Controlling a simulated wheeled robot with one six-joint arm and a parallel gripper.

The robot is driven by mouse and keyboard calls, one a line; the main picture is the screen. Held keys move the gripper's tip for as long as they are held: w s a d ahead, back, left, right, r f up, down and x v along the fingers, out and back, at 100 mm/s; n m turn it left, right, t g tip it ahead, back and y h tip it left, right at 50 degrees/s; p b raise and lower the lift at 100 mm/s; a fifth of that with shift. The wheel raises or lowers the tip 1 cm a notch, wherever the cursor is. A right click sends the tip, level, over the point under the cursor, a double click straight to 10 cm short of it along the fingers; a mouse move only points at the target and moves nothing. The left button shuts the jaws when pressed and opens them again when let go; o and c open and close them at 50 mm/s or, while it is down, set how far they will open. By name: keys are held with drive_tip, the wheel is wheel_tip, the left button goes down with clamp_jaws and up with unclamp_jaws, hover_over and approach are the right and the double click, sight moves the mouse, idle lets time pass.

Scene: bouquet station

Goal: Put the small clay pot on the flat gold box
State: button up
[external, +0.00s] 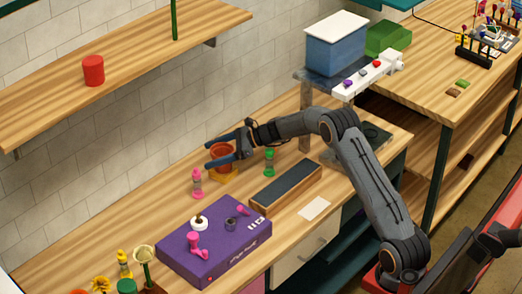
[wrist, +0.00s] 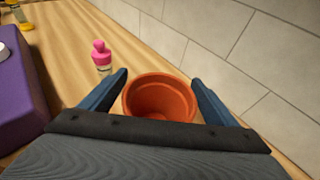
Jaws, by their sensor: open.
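The small clay pot (external: 225,153) is orange-brown, round and upright in the external view. The flat gold box (external: 229,176) shows directly below it, and the pot appears to stand on it, though the gripper partly covers where they meet. My gripper (external: 208,156) is open, with one finger on each side of the pot. In the wrist view the pot (wrist: 160,97) sits between the two spread fingers of my gripper (wrist: 160,77), its open mouth facing the camera. A gap shows beside its rim. The gold box is hidden there.
A pink-capped bottle (external: 197,183) stands just left of the pot, and a green bottle (external: 269,162) to its right. A purple box (external: 205,262) with small items and a dark-topped wooden tray (external: 287,186) lie nearer. The tiled wall (external: 130,120) is close behind.

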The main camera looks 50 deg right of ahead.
drive_tip(key=b+v, duration=0.2)
drive_tip(key=v, duration=0.8)
drive_tip(key=shift+s+d, duration=0.2)
drive_tip(key=shift+d, duration=0.05)
drive_tip(key=shift+r, duration=0.1)
drive_tip(key=s+a+n+g+h+p, duration=0.1)
drive_tip(key=s+a+n+g+p, duration=0.1)
drive_tip(key=s+a+n, duration=0.2)
drive_tip(key=s+a+r+n+g+h+p, duration=0.1)
drive_tip(key=s+a+n+g+p, duration=0.1)
drive_tip(key=s+a, duration=0.6)
drive_tip(key=s+a+r+n+g+h+p, duration=0.1)
drive_tip(key=s+a+n+g, duration=0.2)
drive_tip(key=s+a+n, duration=0.2)
drive_tip(key=shift+s+a+r+n+p, duration=0.1)
drive_tip(key=shift+s+a+n+p, duration=0.25)
drive_tip(key=shift+s+a, duration=0.25)
drive_tip(key=s+a+r+n+g+h+p, duration=0.1)
drive_tip(key=s+a+r+n+h+p, duration=0.15)
drive_tip(key=s+n, duration=0.65)
drive_tip(key=s+d+f+n+h+b, duration=0.2)
drive_tip(key=s+d+f+n+b, duration=0.1)
drive_tip(key=s+f, duration=0.4)
drive_tip(key=s+d+f+n+h+b, duration=0.2)
drive_tip(key=s+f+b, duration=0.3)
drive_tip(key=s+f, duration=0.3)
drive_tip(key=shift+s+d+n+g, duration=0.4)
drive_tip(key=shift+s+n, duration=0.25)
drive_tip(key=shift+s, duration=0.3)
